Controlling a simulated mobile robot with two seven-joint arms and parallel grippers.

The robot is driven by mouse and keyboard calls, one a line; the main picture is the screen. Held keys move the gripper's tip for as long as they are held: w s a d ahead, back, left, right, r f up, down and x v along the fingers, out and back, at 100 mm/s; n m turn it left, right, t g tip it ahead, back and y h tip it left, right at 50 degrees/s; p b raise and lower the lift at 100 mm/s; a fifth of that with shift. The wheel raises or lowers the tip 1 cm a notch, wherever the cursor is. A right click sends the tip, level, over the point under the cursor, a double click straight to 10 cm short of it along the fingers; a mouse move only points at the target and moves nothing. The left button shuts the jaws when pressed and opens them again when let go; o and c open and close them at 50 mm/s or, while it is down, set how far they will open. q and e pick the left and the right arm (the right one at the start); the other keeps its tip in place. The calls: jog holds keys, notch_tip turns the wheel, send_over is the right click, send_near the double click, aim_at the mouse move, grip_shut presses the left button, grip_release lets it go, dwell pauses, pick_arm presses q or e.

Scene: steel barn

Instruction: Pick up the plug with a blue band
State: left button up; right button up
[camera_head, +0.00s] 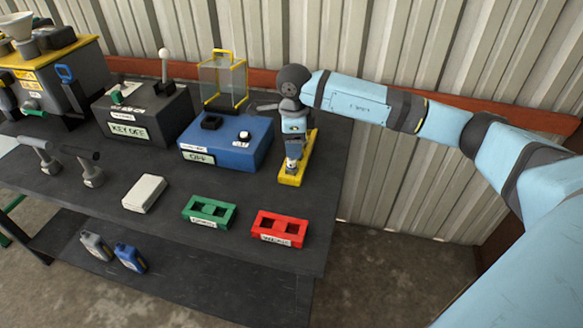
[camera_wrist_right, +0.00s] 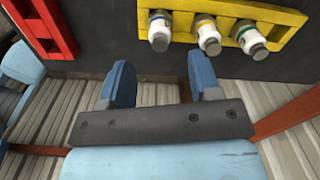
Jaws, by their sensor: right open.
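The plug with a blue band (camera_wrist_right: 158,32) stands in a yellow rack (camera_wrist_right: 276,13) at the top of the right wrist view. It is the leftmost of three plugs there. The middle plug (camera_wrist_right: 208,38) has a yellow band and the right one (camera_wrist_right: 251,40) a green band. My right gripper (camera_wrist_right: 160,78) is open and empty, its fingers apart from the plugs. In the head view my right gripper (camera_head: 294,150) is over the yellow rack (camera_head: 289,181) and hides most of the plugs. My left gripper is not in view.
A blue box (camera_head: 225,155) with a panel stands left of the yellow rack. A red holder (camera_head: 279,230) and a green holder (camera_head: 209,213) lie nearer the front edge. A white block (camera_head: 145,193) lies farther left. A corrugated wall rises behind the table.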

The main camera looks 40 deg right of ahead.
aim_at(291, 160)
jog(key=f, duration=0.6)
jog(key=shift+w+a+f+p, duration=0.2)
jog(key=shift+w+p, duration=0.05)
jog(key=shift+p, duration=0.1)
jog(key=c, duration=1)
